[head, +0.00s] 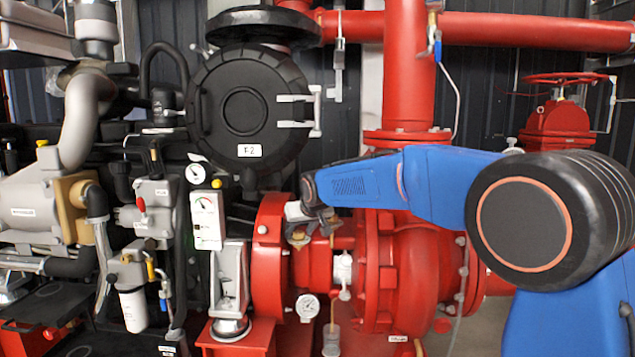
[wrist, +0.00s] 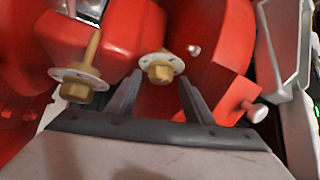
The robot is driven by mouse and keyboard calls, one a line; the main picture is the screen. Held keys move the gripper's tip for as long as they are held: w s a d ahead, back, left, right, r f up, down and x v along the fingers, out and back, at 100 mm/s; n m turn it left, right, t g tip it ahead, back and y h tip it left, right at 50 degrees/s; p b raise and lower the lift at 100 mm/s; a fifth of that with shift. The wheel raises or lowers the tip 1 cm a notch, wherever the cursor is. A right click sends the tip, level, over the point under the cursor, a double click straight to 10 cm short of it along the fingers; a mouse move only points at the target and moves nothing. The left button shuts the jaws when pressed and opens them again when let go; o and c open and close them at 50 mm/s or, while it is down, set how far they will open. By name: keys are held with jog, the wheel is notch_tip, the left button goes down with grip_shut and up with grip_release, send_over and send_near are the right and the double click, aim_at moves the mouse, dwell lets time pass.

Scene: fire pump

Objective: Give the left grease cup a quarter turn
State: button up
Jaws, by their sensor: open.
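Two brass grease cups with pale round flanges sit on the red pump housing. In the wrist view one cup (wrist: 160,70) lies between the tips of my gripper (wrist: 159,84), with a gap on each side. The other cup (wrist: 77,88) is to the left in that view, outside the fingers. In the head view my gripper (head: 300,222) is at the left cup (head: 298,238), which is partly hidden by it. My gripper is open and holds nothing.
The red pump casing (head: 395,270) is close on the right, and a red round flange (head: 268,255) on the left. A pressure gauge (head: 307,306) sits below. A white gauge box (head: 207,220) stands left of the flange.

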jog(key=shift+w+d+n+g+y, duration=0.1)
jog(key=shift+n+g+y, duration=0.15)
jog(key=shift+n+y, duration=0.35)
jog(key=shift+w+d+n+g+y, duration=0.1)
jog(key=shift+n+g+y, duration=0.2)
jog(key=shift+n, duration=0.5)
jog(key=shift+w+d+n+g+y, duration=0.15)
jog(key=shift+n+g+y, duration=0.8)
jog(key=shift+n, duration=0.75)
jog(key=shift+d+r, duration=0.15)
jog(key=shift+r, duration=0.1)
jog(key=v, duration=1.7)
jog(key=w+a+r+g+h, duration=0.2)
jog(key=w+a+r+h, duration=0.1)
jog(key=a, duration=0.2)
jog(key=shift+w+r+g, duration=0.25)
jog(key=shift+r+g, duration=0.05)
jog(key=shift+r, duration=0.1)
jog(key=shift+a+h, duration=0.1)
jog(key=shift+h, duration=0.15)
